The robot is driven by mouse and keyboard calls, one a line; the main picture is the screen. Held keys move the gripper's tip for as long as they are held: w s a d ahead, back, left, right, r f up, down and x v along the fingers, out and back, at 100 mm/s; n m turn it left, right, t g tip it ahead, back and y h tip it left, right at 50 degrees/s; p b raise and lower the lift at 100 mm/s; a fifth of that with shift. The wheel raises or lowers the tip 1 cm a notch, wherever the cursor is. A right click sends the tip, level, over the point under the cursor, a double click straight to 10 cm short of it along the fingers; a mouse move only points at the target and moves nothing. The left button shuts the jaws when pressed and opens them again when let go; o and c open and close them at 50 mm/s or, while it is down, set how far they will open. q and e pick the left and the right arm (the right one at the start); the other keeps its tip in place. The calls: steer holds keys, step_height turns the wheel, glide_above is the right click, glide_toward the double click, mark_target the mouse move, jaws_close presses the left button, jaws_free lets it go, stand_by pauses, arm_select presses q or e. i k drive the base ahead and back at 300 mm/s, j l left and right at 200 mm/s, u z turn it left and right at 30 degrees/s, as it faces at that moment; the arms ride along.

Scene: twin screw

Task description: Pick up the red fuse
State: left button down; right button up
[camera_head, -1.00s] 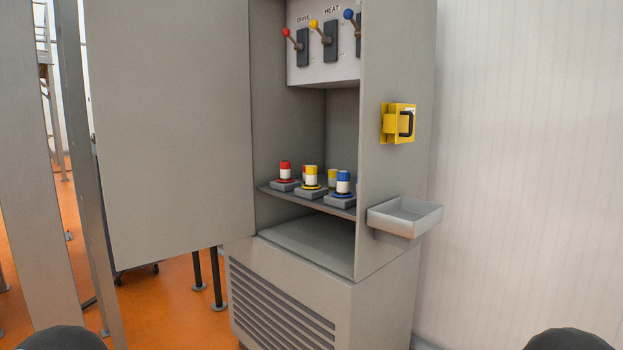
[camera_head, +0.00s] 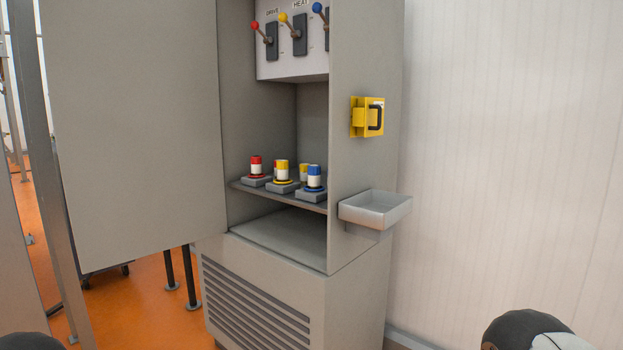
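The red fuse (camera_head: 256,166), a small cylinder with a red top and white band, stands upright in a grey base at the left of the cabinet shelf (camera_head: 236,187). A yellow fuse (camera_head: 282,173) and a blue fuse (camera_head: 314,178) stand in bases to its right. Behind them, another yellow-topped fuse (camera_head: 304,171) and a bit of red show, partly hidden. Dark rounded parts of my arms show at the bottom left and bottom right corners, well away from the fuses. Neither gripper's fingers are visible.
The cabinet door (camera_head: 140,130) stands open on the left. Levers with red, yellow and blue knobs (camera_head: 318,7) are above the shelf. A yellow box (camera_head: 367,117) and a grey tray (camera_head: 376,208) are on the cabinet's right side. Orange floor (camera_head: 145,300) shows in front at left.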

mark_target(256, 161)
steer(key=i+j+z, duration=0.4)
steer(key=j, duration=0.25)
steer(key=i+j+z, duration=0.2)
steer(key=j, duration=0.2)
steer(key=i+j+z, duration=0.2)
steer(key=j, duration=0.2)
steer(key=i+j+z, duration=0.2)
steer(key=j, duration=0.2)
steer(key=k, duration=0.1)
